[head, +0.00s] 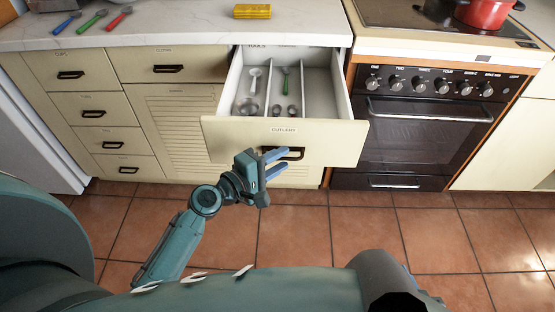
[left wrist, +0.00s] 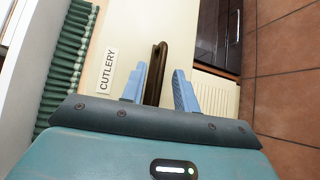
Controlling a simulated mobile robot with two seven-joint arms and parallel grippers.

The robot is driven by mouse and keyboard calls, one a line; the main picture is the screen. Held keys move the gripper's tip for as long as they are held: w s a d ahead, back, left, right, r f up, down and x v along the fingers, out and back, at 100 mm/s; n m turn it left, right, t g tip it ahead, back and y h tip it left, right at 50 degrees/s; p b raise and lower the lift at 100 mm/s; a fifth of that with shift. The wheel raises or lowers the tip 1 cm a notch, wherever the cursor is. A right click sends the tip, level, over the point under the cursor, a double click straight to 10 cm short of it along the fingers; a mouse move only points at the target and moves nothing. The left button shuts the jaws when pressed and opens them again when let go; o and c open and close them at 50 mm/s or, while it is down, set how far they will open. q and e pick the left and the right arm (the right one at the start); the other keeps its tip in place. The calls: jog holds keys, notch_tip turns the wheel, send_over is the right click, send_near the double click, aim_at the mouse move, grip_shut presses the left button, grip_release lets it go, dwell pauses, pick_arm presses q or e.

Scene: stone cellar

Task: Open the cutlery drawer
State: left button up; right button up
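The cutlery drawer (head: 335,140) is pulled well out of the counter, and its cream front is labelled CUTLERY. In the left wrist view its front (left wrist: 118,35) also shows the label. Its dark handle (head: 292,154) is in the middle of the front. My left gripper (head: 280,162) is at the handle, its two blue fingers apart. In the left wrist view the handle (left wrist: 157,68) stands between the fingers, with a gap on the right side; firm contact is not visible. My right gripper is not in view.
The open drawer has dividers and holds several utensils, among them a green-handled one (head: 285,80). An oven (head: 425,140) stands to the right, with a red pot (head: 485,13) on top. A yellow sponge (head: 252,11) lies on the counter. Tiled floor is clear in front.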

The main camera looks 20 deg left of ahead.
aim_at(279, 140)
pick_arm(q)
grip_shut()
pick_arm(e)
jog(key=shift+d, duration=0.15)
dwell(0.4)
pick_arm(q)
jog(key=shift+w+a, duration=0.15)
jog(key=shift+w, duration=0.25)
jog(key=w, duration=0.1)
jog(key=w+a+b, duration=0.1)
jog(key=w, duration=0.3)
jog(key=shift+w+a+f, duration=0.1)
jog(key=shift+w+a, duration=0.1)
jog(key=shift+a, duration=0.05)
jog(key=shift+w+a, duration=0.1)
jog(key=shift+w, duration=0.15)
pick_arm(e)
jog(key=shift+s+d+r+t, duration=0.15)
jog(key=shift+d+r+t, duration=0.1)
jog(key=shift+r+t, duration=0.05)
